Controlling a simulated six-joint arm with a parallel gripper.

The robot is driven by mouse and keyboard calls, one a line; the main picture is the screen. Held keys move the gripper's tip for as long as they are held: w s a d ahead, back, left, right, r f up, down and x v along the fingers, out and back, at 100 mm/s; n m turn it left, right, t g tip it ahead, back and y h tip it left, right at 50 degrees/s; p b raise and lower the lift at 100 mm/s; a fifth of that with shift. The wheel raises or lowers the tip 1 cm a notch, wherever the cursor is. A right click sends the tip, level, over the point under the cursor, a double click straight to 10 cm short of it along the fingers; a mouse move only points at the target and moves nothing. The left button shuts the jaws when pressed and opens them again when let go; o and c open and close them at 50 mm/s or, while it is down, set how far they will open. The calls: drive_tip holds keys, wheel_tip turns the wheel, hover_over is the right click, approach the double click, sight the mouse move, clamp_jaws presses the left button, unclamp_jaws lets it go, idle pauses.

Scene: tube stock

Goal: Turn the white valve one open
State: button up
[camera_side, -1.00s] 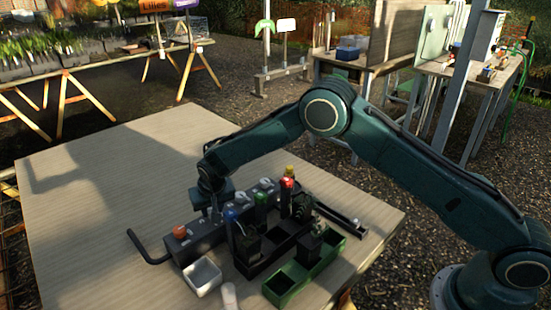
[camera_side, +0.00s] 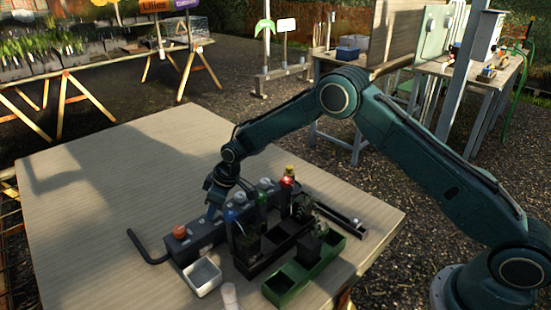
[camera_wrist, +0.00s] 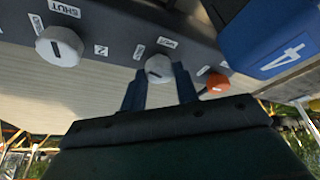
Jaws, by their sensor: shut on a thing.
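The dark valve block (camera_side: 207,233) lies on the table with a row of knobs on top. In the wrist view my gripper (camera_wrist: 160,82) is shut on a white valve knob (camera_wrist: 158,68), one finger on each side, beside the orange knob (camera_wrist: 216,83). Small labels sit by the knob, tilted and hard to read. Another white knob (camera_wrist: 58,46) is to the left, with a SHUT label and a 2 near it. In the side view my gripper (camera_side: 213,211) leans over the block by the orange knob (camera_side: 179,231); the held knob is hidden there.
The table's left and back (camera_side: 110,180) are clear.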

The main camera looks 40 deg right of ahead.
drive_tip(key=n+g+y, duration=0.1)
drive_tip(key=n, duration=0.2)
drive_tip(key=shift+w+d+n, duration=0.1)
drive_tip(key=shift+n, duration=0.2)
idle(0.4)
drive_tip(key=o, duration=1)
drive_tip(key=shift+c, duration=0.2)
drive_tip(key=shift+r, duration=0.15)
drive_tip(key=v, duration=1.3)
drive_tip(key=shift+r, duration=0.25)
drive_tip(key=shift+d+r, duration=0.1)
